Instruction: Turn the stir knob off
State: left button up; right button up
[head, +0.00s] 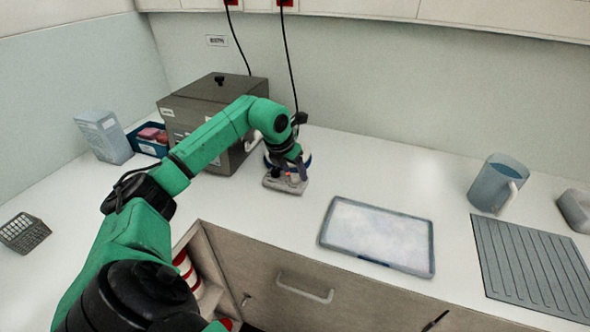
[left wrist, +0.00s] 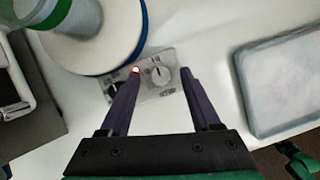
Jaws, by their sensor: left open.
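The stirrer (head: 286,185) stands on the counter in front of the grey box, with a grey front panel and a round, blue-edged vessel or plate above it. In the left wrist view the panel (left wrist: 152,94) carries a round grey stir knob (left wrist: 158,76) and a small lit red lamp (left wrist: 136,70). My left gripper (head: 291,172) is open over the panel. In the left wrist view its fingers (left wrist: 161,72) stand on either side of the knob, with gaps visible on both sides. I cannot tell how high the tips are above it. My right gripper is not seen.
A grey box (head: 205,110) stands behind and left of the stirrer. A shallow tray (head: 428,262) lies to its right. Farther right are a jug (head: 490,187) and a ribbed mat (head: 530,265). A blue bin (head: 150,148) and a wire basket (head: 25,235) are left.

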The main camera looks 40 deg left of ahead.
pick_arm(q)
jog(key=shift+w+f, duration=0.1)
jog(key=shift+f, duration=0.4)
grip_shut()
